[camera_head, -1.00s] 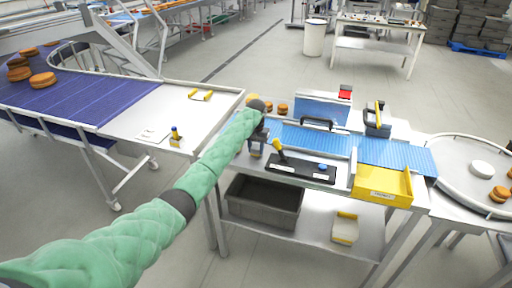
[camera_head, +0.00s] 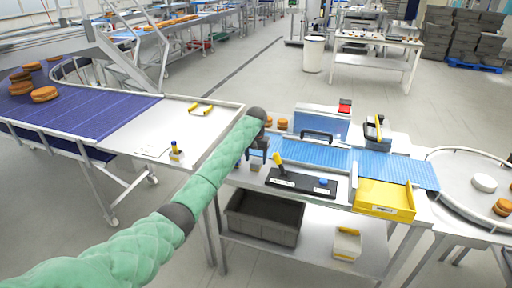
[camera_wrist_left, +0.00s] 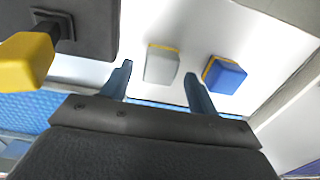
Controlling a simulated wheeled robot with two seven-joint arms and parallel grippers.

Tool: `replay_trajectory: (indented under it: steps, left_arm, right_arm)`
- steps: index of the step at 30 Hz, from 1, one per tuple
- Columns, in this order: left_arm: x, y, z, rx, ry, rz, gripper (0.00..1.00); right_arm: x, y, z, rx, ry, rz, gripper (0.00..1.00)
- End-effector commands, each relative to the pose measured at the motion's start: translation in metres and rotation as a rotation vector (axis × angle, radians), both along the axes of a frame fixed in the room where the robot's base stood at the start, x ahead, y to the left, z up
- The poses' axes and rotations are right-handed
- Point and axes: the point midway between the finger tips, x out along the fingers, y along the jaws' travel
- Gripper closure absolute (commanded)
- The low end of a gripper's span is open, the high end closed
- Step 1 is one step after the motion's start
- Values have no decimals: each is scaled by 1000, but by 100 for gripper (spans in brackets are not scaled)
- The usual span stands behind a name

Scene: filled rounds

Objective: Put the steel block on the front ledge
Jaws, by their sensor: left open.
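A grey steel block (camera_wrist_left: 162,64) with a yellow edge sits on the pale surface in the left wrist view. It lies between and just beyond the fingertips of my left gripper (camera_wrist_left: 158,72), which is open and empty. A blue block (camera_wrist_left: 224,75) with a yellow edge stands to its right, apart from it. In the head view my left gripper (camera_head: 252,156) is low over the left front part of the worktable (camera_head: 229,178), largely hiding the blocks. I cannot clearly make out which strip is the front ledge. My right gripper is not in view.
A black panel (camera_head: 300,184) with a yellow-knobbed lever (camera_head: 280,162) stands close beside the gripper. Behind it runs a blue belt (camera_head: 310,150). A yellow tray (camera_head: 384,198) is at the right. A grey crate (camera_head: 264,216) is on the lower shelf.

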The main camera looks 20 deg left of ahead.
Motion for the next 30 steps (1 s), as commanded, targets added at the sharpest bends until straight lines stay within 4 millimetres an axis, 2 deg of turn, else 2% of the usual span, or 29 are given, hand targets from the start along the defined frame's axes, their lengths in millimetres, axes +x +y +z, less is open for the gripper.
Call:
replay_trajectory:
  steps: [6, 18, 30]
  left_arm:
    - [1, 0, 32, -1, -3, 0, 40]
    - [1, 0, 83, 0, -2, -1, 40]
    - [0, 0, 92, 0, 0, 0, 40]
  right_arm:
    - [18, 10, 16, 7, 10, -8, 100]
    - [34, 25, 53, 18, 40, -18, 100]
    - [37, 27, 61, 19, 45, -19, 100]
